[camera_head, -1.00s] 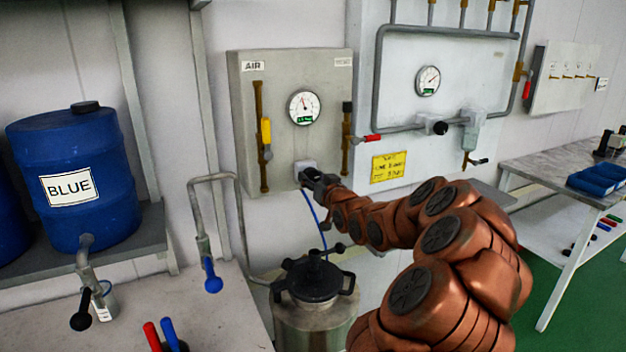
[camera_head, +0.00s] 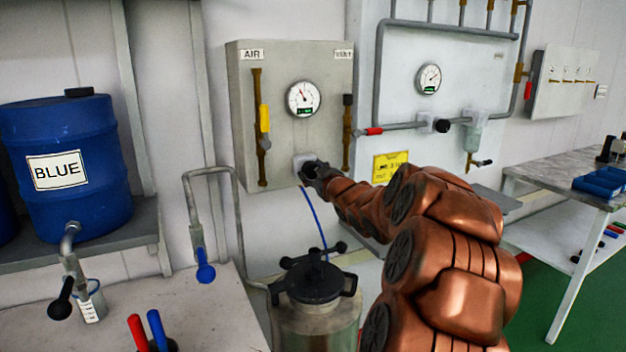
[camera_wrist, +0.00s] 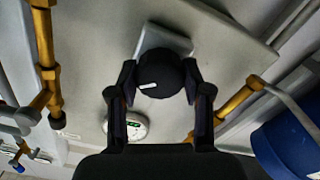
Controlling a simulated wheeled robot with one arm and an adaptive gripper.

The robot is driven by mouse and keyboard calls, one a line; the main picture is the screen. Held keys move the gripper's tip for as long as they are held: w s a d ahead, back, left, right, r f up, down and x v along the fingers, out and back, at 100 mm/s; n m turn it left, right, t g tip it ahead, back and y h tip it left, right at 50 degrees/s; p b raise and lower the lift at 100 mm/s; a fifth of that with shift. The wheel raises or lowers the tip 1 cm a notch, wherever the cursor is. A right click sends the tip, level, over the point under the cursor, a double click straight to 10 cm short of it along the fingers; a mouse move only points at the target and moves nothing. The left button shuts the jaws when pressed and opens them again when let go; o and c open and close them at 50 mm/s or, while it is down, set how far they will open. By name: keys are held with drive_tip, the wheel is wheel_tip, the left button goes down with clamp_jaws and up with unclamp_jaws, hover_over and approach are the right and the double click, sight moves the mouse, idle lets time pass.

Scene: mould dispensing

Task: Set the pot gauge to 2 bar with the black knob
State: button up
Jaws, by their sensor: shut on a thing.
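The pot gauge (camera_head: 303,98) is a round white dial on the grey AIR panel (camera_head: 240,140). Its needle points up and slightly left; the numbers are too small to read. The black knob (camera_wrist: 160,75) sits below the gauge on a pale block, with a white mark on its face. My gripper (camera_wrist: 158,90) has one finger on each side of the knob and is shut on it. In the head view my gripper (camera_head: 308,170) hides most of the knob. The gauge also shows partly in the wrist view (camera_wrist: 135,127), seen at a steep angle.
A yellow-handled valve (camera_head: 265,120) on a brass pipe is left of the gauge, and another brass pipe (camera_head: 346,130) is on the right. The pressure pot (camera_head: 315,300) stands below. A blue drum (camera_head: 75,130) is on the left shelf. A second gauge (camera_head: 429,79) is on the right panel.

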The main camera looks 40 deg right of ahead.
drive_tip(key=shift+n, duration=0.4)
drive_tip(key=o, duration=1.2)
drive_tip(key=shift+c, duration=0.2)
drive_tip(key=shift+s, duration=0.1)
drive_tip(key=v, duration=1.2)
